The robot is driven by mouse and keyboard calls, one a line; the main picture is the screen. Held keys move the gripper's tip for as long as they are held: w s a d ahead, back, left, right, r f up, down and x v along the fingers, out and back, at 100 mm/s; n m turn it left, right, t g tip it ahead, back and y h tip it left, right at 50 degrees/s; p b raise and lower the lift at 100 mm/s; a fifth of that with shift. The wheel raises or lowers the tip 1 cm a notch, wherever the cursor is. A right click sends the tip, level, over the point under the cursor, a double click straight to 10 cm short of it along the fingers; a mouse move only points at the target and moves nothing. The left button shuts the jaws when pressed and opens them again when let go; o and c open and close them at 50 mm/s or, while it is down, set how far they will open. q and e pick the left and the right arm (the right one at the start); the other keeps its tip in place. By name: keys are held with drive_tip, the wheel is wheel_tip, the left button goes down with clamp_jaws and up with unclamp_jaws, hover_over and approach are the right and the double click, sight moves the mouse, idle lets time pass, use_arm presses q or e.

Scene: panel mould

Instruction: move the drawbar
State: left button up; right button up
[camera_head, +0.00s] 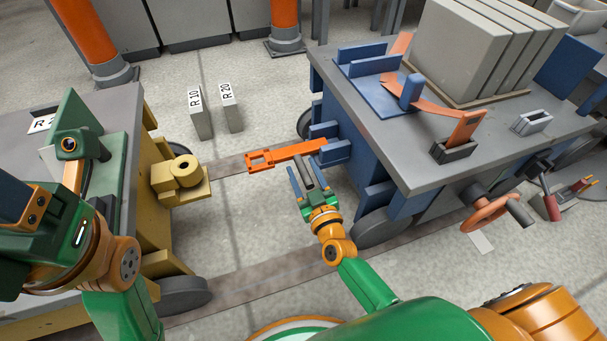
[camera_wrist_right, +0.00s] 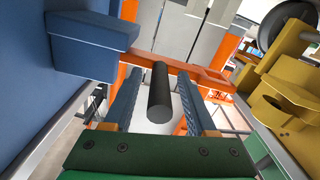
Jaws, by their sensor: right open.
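The drawbar (camera_head: 287,156) is an orange bar with a square eye at its left end. It sticks out from the blue bracket on the blue cart toward the yellow coupling (camera_head: 181,175), with a gap between. A dark grey round handle (camera_wrist_right: 160,88) hangs beside the bar. My right gripper (camera_head: 307,172) is open, its two blue fingers on either side of the handle, with gaps visible in the right wrist view. The orange bar (camera_wrist_right: 178,64) crosses beyond the fingertips there. My left gripper (camera_head: 18,197) is partly cut off at the left edge; its jaws are unclear.
The blue cart's grey top (camera_head: 380,140) carries grey panels (camera_head: 460,50) and an orange lever. The yellow cart (camera_head: 150,200) stands left. Signs R 10 (camera_head: 196,108) and R 20 (camera_head: 231,104) stand on the floor behind the gap. A handwheel (camera_head: 488,214) is at right.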

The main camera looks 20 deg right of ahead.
clamp_jaws()
idle(1.4)
